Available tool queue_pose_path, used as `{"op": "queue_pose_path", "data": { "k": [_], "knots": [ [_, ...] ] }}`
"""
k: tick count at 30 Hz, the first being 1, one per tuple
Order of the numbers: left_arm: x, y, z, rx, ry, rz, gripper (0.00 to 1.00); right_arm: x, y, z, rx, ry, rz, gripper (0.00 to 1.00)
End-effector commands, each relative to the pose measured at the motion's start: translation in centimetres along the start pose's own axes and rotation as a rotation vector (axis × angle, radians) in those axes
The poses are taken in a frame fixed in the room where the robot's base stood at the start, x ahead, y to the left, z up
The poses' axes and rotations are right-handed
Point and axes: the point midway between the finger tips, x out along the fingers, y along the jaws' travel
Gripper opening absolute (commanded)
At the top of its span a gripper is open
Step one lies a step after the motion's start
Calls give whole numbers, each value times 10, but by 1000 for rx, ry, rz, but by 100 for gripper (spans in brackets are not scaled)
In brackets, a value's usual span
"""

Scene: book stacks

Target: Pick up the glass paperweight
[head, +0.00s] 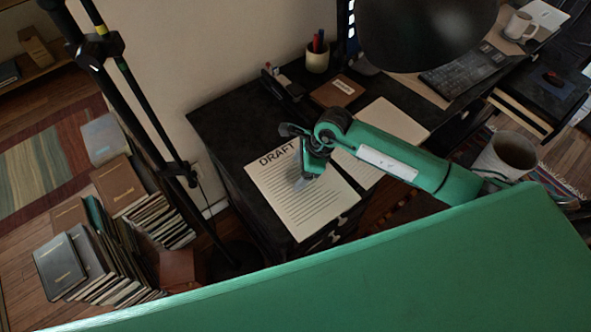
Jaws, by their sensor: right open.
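The glass paperweight (302,183) appears as a small, clear, bluish shape on the printed page headed DRAFT (283,208), which lies on the black desk. It is small and partly covered by my gripper, so its outline is hard to make out. My right gripper (304,168) is at the end of the green arm reaching in from the right. It is open and directly over or beside the paperweight; I cannot tell whether it touches it. My left gripper is not in view.
A second sheet (392,122), a brown notebook (337,91) and a pen cup (317,58) are on the desk (222,118). A black lamp shade (425,30) hangs above. Book stacks (120,187) stand on the floor at left, beside a black stand. A bin (507,156) is at right.

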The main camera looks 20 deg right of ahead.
Motion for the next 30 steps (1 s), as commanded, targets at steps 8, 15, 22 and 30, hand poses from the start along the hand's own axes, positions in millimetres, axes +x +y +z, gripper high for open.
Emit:
{"op": "queue_pose_path", "data": {
  "k": [8, 15, 22, 30],
  "knots": [
    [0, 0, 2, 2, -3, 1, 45, 5, 0, 0, 0, 0, -2, 76],
    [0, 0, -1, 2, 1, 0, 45, 4, 0, 0, 0, 0, -1, 30],
    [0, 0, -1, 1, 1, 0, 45, 4, -1, 0, 0, -1, -2, 20],
    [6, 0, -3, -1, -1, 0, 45, -21, -1, 11, -5, -2, -6, 20]
  ]
}}
